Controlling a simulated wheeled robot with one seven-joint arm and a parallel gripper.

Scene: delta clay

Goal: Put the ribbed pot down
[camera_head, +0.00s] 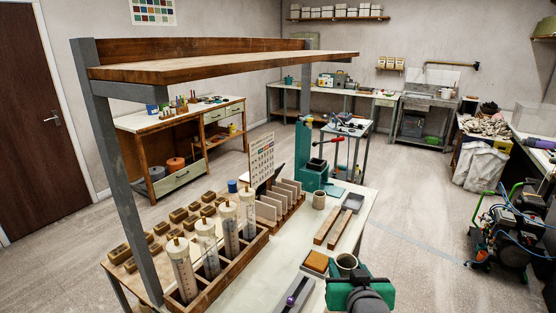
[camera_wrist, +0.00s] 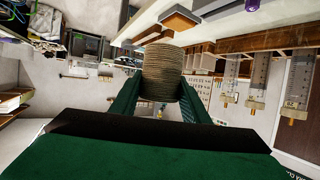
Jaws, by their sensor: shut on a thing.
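The ribbed pot (camera_wrist: 162,70) is a grey-brown cup with fine rings, held between the two green fingers of my gripper (camera_wrist: 160,90) in the wrist view, which is upside down. In the head view the pot (camera_head: 346,261) shows its open mouth upward at the front of the work table (camera_head: 245,289). My green gripper (camera_head: 354,286) is shut on it and hides its lower part. I cannot tell whether its base touches the table.
An orange-topped block (camera_head: 316,261) sits close left of the pot, with a grey tool (camera_head: 294,294) nearer. Another small pot (camera_head: 319,200), wooden bars (camera_head: 333,228) and a grey tray (camera_head: 353,202) lie behind. A wooden rack with clear tubes (camera_head: 228,228) stands left.

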